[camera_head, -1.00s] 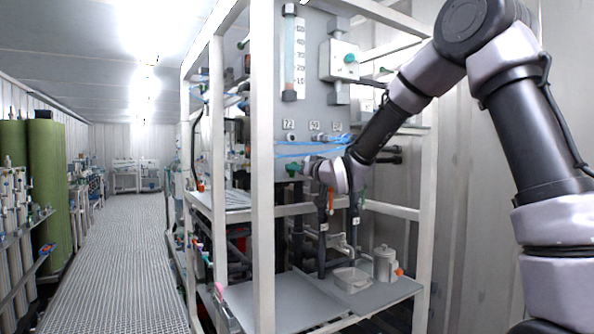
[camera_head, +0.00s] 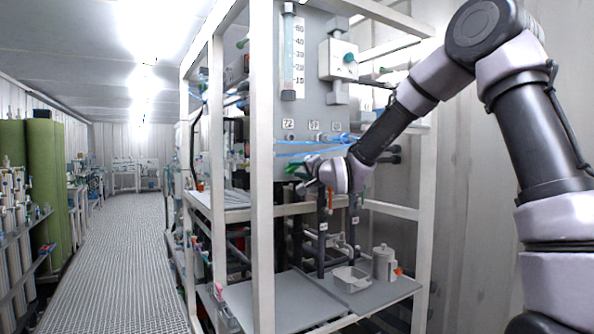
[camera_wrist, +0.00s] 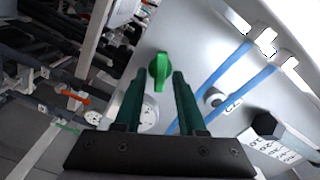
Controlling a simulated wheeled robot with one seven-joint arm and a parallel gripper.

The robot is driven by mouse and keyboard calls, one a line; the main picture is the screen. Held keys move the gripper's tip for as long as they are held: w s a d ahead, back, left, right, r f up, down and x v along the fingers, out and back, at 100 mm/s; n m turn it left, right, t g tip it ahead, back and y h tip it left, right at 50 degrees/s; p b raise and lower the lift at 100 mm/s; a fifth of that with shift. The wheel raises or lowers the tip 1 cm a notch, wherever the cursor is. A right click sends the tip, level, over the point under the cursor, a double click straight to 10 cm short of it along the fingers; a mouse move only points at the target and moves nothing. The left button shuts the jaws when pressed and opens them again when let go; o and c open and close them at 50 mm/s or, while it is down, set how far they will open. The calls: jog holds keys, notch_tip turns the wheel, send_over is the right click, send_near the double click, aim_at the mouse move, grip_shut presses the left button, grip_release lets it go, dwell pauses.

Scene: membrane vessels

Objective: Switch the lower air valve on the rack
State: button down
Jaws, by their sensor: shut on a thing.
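A green valve handle (camera_wrist: 160,72) sits on the grey rack panel and shows between the fingertips in the wrist view. My gripper (camera_wrist: 159,78) has two dark green fingers, one on each side of the handle, and is shut on it. In the head view, my gripper (camera_head: 300,172) reaches the lower left of the panel (camera_head: 312,105), where the fingers and handle overlap and are hard to separate. Another valve, a box with a green knob (camera_head: 349,59), is higher on the panel.
Blue tubes (camera_head: 310,150) run across the panel just above my gripper. White rack posts (camera_head: 262,170) stand to the left. A clear tray (camera_head: 351,279) and a lidded canister (camera_head: 383,263) stand on the lower shelf. The aisle (camera_head: 125,260) at left is clear.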

jog(key=m, duration=0.5)
jog(key=shift+d+f, duration=0.1)
jog(key=shift+f, duration=0.05)
dwell(0.4)
jog(key=c, duration=0.9)
grip_release()
jog(key=shift+o, duration=0.2)
jog(key=v, duration=1)
jog(key=shift+s+d, duration=0.25)
jog(key=shift+s, duration=0.05)
